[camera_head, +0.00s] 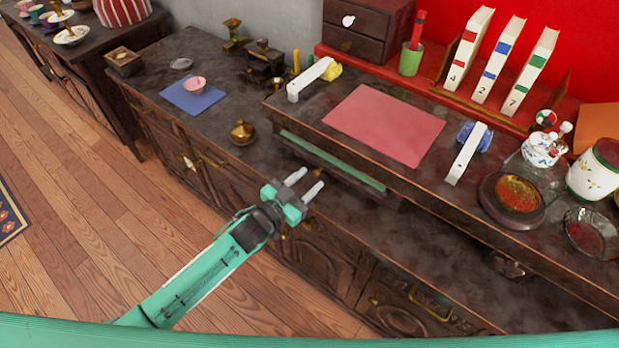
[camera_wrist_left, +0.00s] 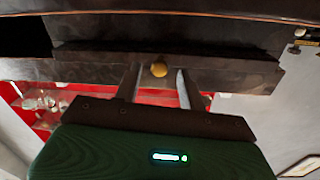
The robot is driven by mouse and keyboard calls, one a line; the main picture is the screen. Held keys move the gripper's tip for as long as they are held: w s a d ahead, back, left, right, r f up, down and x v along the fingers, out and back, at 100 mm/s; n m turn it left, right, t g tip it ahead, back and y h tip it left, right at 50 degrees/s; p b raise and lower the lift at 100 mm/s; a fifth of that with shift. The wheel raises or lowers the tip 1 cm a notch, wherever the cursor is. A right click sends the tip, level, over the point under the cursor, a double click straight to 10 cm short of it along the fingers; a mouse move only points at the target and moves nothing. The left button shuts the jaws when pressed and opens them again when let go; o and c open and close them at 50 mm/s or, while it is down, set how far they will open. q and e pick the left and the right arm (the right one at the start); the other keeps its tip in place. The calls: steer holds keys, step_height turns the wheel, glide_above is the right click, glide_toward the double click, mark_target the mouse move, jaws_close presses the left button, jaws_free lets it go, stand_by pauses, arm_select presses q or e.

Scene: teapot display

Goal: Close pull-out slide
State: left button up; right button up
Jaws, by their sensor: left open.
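The pull-out slide (camera_head: 335,163) shows as a narrow green-topped board with a dark front, sticking out a little from under the raised desk shelf (camera_head: 290,117). In the left wrist view its dark front (camera_wrist_left: 230,70) runs across the picture and carries a small brass knob (camera_wrist_left: 159,69). My left gripper (camera_head: 305,183) is open and empty in front of the slide, its fingers pointing towards it. In the left wrist view the knob appears between the fingertips (camera_wrist_left: 157,80); I cannot tell whether they touch anything. My right gripper is not in view.
A brass pot (camera_head: 242,132) and a blue sheet (camera_head: 192,95) with a pink cup lie on the counter to the left. A pink sheet (camera_head: 385,125) lies on the shelf between two white bars. Numbered books (camera_head: 505,62) and jars stand behind and right. The counter right of my gripper is clear.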

mark_target(320, 168)
arm_select(q)
steer(key=shift+w+d, duration=0.45)
steer(key=shift+w, duration=0.05)
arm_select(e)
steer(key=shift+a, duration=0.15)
arm_select(q)
jaws_close()
steer(key=shift+x, duration=1.85)
steer(key=shift+w, duration=0.3)
steer(key=shift+s+r, duration=0.1)
jaws_free()
steer(key=shift+d, duration=0.1)
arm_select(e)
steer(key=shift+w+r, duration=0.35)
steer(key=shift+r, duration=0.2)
